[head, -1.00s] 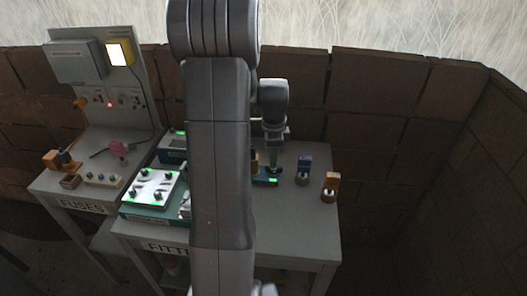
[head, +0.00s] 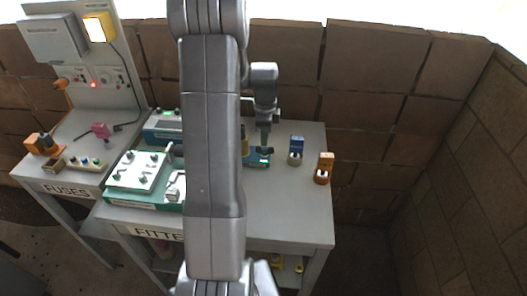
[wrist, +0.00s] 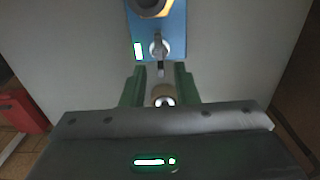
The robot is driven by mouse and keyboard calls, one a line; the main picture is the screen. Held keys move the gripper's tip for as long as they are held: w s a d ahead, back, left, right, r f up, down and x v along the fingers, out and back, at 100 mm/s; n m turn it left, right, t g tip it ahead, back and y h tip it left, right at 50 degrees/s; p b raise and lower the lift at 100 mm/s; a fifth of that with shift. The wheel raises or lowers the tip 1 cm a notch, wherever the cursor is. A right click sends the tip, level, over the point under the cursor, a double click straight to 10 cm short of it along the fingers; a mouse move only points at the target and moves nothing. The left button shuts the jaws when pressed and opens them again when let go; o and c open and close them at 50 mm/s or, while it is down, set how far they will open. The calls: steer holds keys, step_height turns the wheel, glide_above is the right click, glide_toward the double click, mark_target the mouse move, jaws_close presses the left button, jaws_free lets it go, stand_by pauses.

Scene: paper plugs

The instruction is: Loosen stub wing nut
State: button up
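A blue fixture (wrist: 174,22) lies on the table, with a small grey stub (wrist: 158,46) standing on it. I take a dark bar at the stub's near side for part of the wing nut (wrist: 161,69), but its shape is too small to be sure. A green lit strip is left of the stub. The stub is just beyond the fingertips in the wrist view. In the head view the fixture (head: 258,160) is under my gripper (head: 264,146), partly hidden by my arm.
A blue-topped piece (head: 296,148) and an orange-topped piece (head: 324,167) stand right of the fixture. A green-based panel (head: 138,172) with several knobs is at left. The table's front right (head: 290,215) is clear. A brick wall (head: 370,90) stands behind.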

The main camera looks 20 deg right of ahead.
mark_target(265, 151)
steer(key=shift+f, duration=0.2)
stand_by(0.3)
steer(key=shift+f+b, duration=1.4)
steer(key=shift+f, duration=0.5)
jaws_close()
